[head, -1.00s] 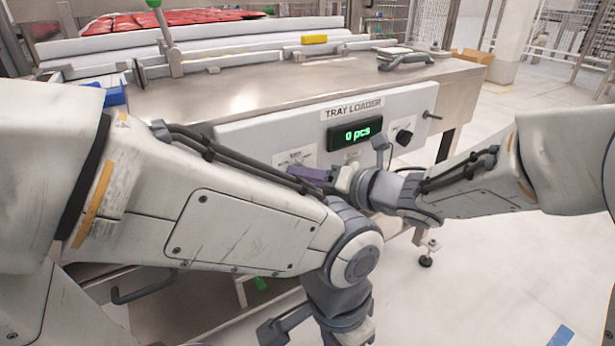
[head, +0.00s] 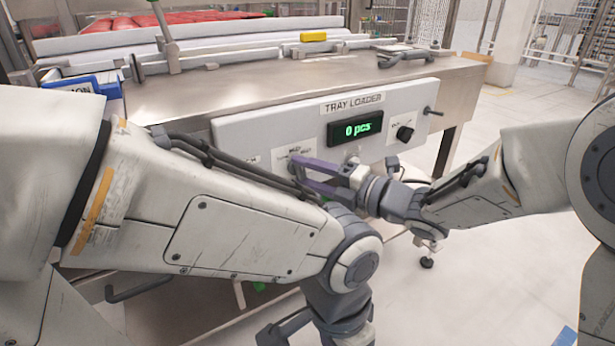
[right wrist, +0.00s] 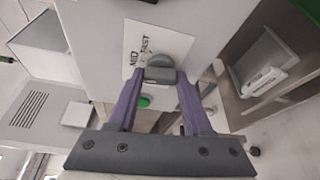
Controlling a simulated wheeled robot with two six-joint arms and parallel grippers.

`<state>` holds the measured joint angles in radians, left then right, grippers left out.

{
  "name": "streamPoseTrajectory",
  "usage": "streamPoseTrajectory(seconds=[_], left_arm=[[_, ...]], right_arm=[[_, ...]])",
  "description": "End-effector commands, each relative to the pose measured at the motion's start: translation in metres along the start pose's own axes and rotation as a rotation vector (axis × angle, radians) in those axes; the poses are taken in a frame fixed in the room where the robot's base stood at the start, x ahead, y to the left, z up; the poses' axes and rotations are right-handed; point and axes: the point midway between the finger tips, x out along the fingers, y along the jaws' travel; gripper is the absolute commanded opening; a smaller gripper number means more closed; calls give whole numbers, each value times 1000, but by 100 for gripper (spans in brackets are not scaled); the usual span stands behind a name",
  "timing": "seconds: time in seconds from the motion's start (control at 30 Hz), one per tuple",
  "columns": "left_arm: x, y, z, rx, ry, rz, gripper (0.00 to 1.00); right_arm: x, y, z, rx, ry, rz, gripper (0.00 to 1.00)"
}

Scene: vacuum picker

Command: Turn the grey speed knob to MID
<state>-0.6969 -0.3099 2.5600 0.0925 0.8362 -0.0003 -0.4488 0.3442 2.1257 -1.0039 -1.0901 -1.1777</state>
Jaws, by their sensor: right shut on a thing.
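The grey speed knob (right wrist: 160,72) shows in the right wrist view, on a white label plate (right wrist: 165,45) with MID and FAST printed on it. Which mark the knob points at is not clear. My right gripper (right wrist: 160,82) has its purple fingers on both sides of the knob and is shut on it. In the head view, my right gripper (head: 297,172) reaches the lower left of the TRAY LOADER panel (head: 235,130), and its fingers hide the knob. My left arm crosses the foreground; its gripper fingers are out of the picture.
A green button (right wrist: 144,102) is near the fingers in the wrist view. Floor is open at right.

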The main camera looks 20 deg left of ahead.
Motion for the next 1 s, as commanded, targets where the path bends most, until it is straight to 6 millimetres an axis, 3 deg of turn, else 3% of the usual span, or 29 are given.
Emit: streamPoseTrajectory(seconds=[0.33,0.87,0.9,0.97,1.0], left_arm=[[9,-1,0,0,0,0,50],[9,-1,0,0,0,0,50],[9,-1,0,0,0,0,50],[9,-1,0,0,0,0,50],[9,-1,0,0,0,0,50]], right_arm=[[-1,-3,0,138,-1,54,0],[-1,-2,0,163,-2,64,0],[-1,-2,0,163,-2,64,58],[-1,-2,0,163,-2,64,80],[0,-2,0,162,-2,64,80]])
